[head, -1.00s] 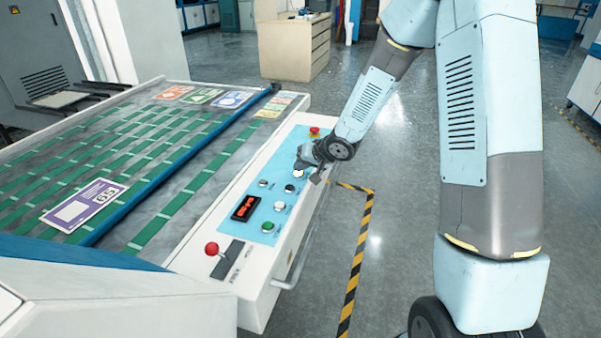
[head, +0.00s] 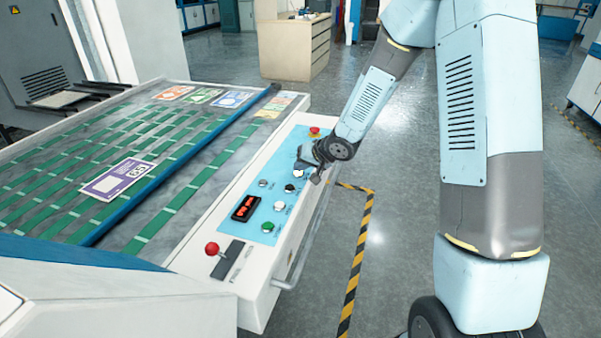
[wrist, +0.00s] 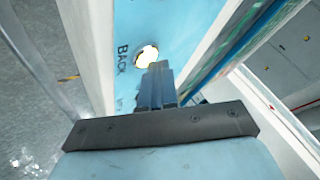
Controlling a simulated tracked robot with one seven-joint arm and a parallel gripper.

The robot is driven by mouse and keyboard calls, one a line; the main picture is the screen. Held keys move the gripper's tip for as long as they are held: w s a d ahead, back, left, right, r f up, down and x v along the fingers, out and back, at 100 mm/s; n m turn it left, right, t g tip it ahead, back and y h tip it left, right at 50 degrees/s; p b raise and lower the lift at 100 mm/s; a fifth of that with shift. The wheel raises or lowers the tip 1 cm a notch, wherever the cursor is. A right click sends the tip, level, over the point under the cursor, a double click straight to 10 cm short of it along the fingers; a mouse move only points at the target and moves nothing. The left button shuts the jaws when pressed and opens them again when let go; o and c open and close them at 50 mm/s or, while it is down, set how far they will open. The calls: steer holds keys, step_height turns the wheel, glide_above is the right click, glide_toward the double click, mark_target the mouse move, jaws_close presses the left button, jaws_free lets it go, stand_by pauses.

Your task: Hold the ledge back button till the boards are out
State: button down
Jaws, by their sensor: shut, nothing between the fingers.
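The control panel (head: 250,232) is light blue with several buttons and a red digital display (head: 245,208). My gripper (head: 301,172) is shut and empty, pointing down at the panel's far half. In the wrist view its fingertips (wrist: 158,68) overlap the lower edge of a glowing round button (wrist: 146,56) marked BACK. They look to be on it; contact itself is hidden. A purple and white board (head: 118,178) lies flat on the green belts, left of the blue bar (head: 170,175). More boards, orange (head: 174,93), green (head: 203,96) and blue (head: 233,99), lie at the far end.
A red knob lever (head: 212,249) and a green button (head: 267,227) are at the panel's near end. A red stop button (head: 314,131) is beyond my gripper. A metal rail (head: 302,254) runs along the machine's side. The floor beside it has striped tape (head: 357,270).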

mark_target(301, 173)
steer(key=shift+r, duration=0.85)
steer(key=shift+r, duration=2.5)
